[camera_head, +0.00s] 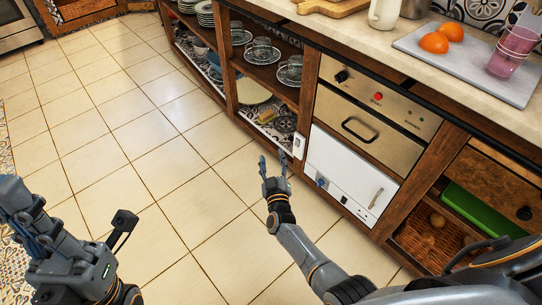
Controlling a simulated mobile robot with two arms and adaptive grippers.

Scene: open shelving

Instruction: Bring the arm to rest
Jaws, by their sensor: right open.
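My right gripper (272,165) is in the middle of the head view. Its two blue-grey fingers are spread apart with nothing between them. It hangs over the tiled floor, in front of the wooden shelving, left of the white-fronted appliance. My right arm reaches up to it from the lower right. My left arm shows at the lower left, partly cut off by the frame edge; its blue finger parts (30,240) are seen at an angle, and I cannot tell whether they are open or shut.
The wooden shelving (312,72) runs along the right, holding cups, saucers and plates. A steel oven (394,148) and a white appliance (336,178) are built in. The countertop bears a grey board (490,75) with orange halves and pink glasses. The tiled floor (130,130) is clear at left.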

